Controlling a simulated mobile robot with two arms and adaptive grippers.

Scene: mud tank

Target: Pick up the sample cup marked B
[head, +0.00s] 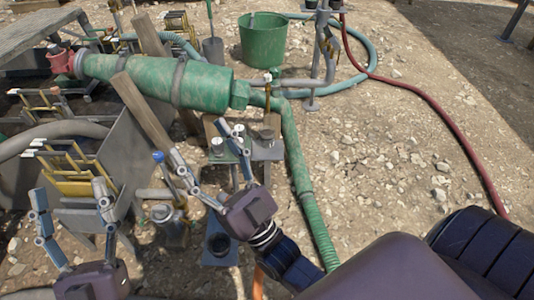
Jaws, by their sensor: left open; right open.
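Small pale-topped items that look like sample cups stand on a low metal stand beyond my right gripper, one at the left (216,146) and one a little higher (239,130). They are too small to read a letter, so I cannot tell which is marked B. My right gripper (199,142) is open, with its fingers spread up and left in front of the stand. It appears empty, and one finger partly overlaps the stand. My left gripper (70,187) is open and empty at the lower left, in front of a yellow rack.
A large green cylinder (150,80) with a green hose (299,165) lies behind the stand. A yellow rack (75,170) and grey panels crowd the left. A dark round pot (218,243) sits low beside my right gripper. A green bucket (263,45) stands behind. Gravel at right is open, crossed by a red hose (432,99).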

